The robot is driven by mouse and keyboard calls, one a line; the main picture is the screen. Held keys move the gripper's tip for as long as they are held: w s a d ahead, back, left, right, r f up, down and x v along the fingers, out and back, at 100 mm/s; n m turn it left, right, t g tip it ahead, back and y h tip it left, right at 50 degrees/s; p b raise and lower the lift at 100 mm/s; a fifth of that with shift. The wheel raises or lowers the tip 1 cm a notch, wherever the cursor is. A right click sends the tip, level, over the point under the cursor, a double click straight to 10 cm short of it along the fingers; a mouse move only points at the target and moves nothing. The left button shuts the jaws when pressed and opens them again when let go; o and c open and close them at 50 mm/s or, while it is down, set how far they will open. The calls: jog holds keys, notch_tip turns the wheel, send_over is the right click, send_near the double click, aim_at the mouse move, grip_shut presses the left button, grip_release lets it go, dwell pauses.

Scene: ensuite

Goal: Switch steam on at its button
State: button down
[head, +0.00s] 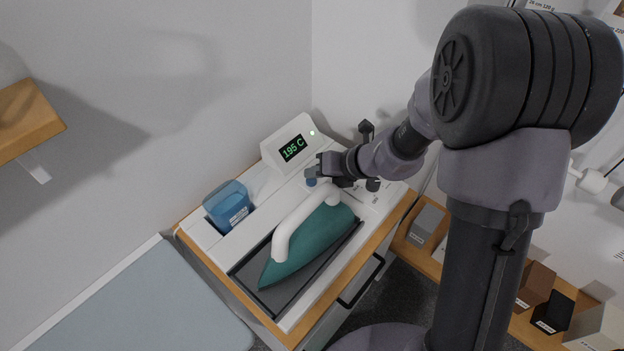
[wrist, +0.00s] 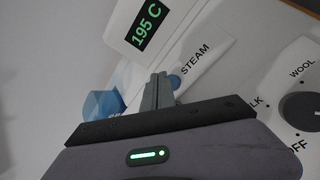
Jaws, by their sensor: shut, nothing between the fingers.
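The blue steam button (wrist: 175,82) sits beside the printed word STEAM in the wrist view, partly hidden behind my fingers. In the head view the blue button (head: 311,182) shows just below my fingertips. My gripper (head: 313,172) is shut and empty, reaching in from the right over the white station. In the wrist view my gripper's fingers (wrist: 158,88) are together, close beside the button. I cannot tell whether they touch it. A display (head: 293,147) behind reads 195 C, with a lit light (head: 312,133) at its upper right.
A teal iron (head: 310,243) with a white handle lies on a dark pad in front of the button. A blue water container (head: 228,206) stands to the left. A dial (wrist: 303,110) marked WOOL and OFF is at right in the wrist view. Walls close the back.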

aim_at(314, 183)
jog(key=shift+f+b, duration=0.45)
jog(key=shift+f, duration=0.05)
dwell(0.4)
jog(key=shift+r, duration=0.15)
jog(key=shift+r+p, duration=0.85)
jog(key=shift+p, duration=0.1)
notch_tip(314, 183, up, 6)
jog(key=p, duration=0.5)
jog(key=shift+p, duration=0.35)
